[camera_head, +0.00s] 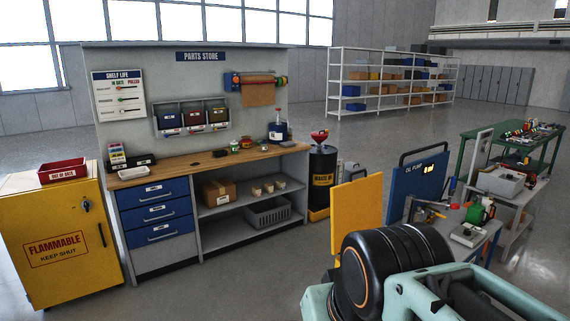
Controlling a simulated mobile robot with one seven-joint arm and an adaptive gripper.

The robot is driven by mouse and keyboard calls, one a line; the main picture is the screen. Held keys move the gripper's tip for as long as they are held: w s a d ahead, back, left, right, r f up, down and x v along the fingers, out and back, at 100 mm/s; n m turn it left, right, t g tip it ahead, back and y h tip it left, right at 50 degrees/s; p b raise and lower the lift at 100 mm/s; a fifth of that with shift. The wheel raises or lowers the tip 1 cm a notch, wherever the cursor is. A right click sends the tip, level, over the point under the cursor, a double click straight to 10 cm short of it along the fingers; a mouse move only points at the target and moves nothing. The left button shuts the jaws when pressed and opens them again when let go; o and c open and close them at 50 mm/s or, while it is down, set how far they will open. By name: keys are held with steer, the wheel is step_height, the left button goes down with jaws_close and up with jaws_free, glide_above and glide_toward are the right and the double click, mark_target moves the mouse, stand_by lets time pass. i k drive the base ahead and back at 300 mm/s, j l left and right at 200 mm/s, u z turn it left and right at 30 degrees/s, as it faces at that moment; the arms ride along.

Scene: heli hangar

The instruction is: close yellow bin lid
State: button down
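A rack with several label-fronted bins hangs on the parts store back panel. It holds a blue bin (170,121), a dark red bin (194,117) and a dark bin (217,114) at the right. Greyish covers show above the bins, but I cannot tell which lids are open or shut. No clearly yellow bin shows in the rack; the right bin's colour is hard to tell. My arm fills the lower right, well apart from the rack. My gripper is out of view.
A wooden-topped workbench (190,163) stands below the rack. A yellow flammables cabinet (62,240) stands at left. A black and yellow waste oil drum (322,181), yellow panel (357,213) and blue oil pump cabinet (415,183) stand right of it. Floor before the bench is clear.

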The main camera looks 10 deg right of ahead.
mark_target(356, 204)
steer(key=i+l, duration=0.25)
steer(key=l, duration=0.2)
steer(key=i+l, duration=0.25)
steer(key=l, duration=0.25)
steer(key=i+l, duration=0.2)
steer(key=l, duration=0.25)
steer(key=i+l, duration=0.25)
steer(key=l, duration=0.25)
steer(key=i+l, duration=0.25)
steer(key=l, duration=0.2)
steer(key=i+l+z, duration=0.1)
steer(key=i+l, duration=0.15)
steer(key=l, duration=0.2)
steer(key=i+l, duration=0.25)
steer(key=l, duration=0.2)
steer(key=i+l, duration=0.25)
steer(key=l, duration=0.8)
steer(key=i+j, duration=0.2)
